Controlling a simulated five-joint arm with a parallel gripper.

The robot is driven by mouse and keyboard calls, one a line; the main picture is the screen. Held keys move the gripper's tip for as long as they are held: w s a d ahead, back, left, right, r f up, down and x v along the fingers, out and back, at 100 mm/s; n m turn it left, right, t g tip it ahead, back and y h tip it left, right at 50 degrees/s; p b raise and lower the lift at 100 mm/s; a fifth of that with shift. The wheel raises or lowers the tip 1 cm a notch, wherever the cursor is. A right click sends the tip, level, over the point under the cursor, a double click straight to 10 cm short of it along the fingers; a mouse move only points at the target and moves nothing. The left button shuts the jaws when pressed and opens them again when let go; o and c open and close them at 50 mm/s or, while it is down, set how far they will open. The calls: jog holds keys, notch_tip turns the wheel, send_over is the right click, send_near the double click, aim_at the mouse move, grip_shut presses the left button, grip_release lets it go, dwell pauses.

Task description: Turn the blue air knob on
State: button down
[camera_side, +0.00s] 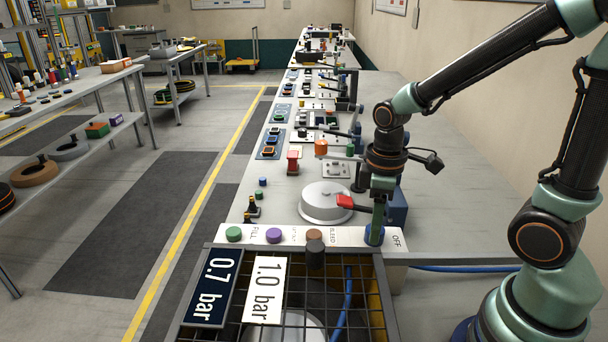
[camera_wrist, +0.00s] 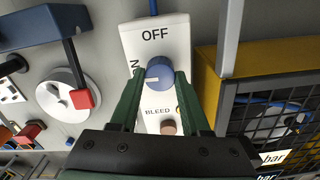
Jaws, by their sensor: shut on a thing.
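The blue air knob (camera_wrist: 158,72) sits on a white panel (camera_wrist: 143,39) in the wrist view, below the word OFF. A partly hidden word ending in N is left of it. A pale mark on the knob runs toward its left side, not up to OFF. My gripper (camera_wrist: 159,80) has its two green fingers on either side of the knob, shut on it. In the side view my gripper (camera_side: 377,224) reaches straight down onto the blue knob (camera_side: 374,236) at the panel's right end, next to OFF; the fingers hide part of it.
Green (camera_side: 234,234), purple (camera_side: 273,236) and brown (camera_side: 315,236) buttons line the panel. A wire cage (camera_side: 378,300) with pressure signs stands in front. A round grey lid (camera_side: 322,203) and a red-handled lever (camera_side: 345,201) are close behind. The bench right of my gripper is mostly clear.

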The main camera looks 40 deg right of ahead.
jog(key=shift+n, duration=0.3)
jog(key=shift+c, duration=1.9)
grip_release()
notch_tip(320, 180, up, 12)
jog(key=shift+r, duration=0.1)
jog(key=m+t, duration=0.2)
jog(key=m, duration=0.1)
jog(key=a+m+t, duration=0.1)
jog(key=m+t, duration=0.2)
jog(key=m, duration=0.1)
jog(key=shift+r+t, duration=0.1)
jog(key=shift+t, duration=0.2)
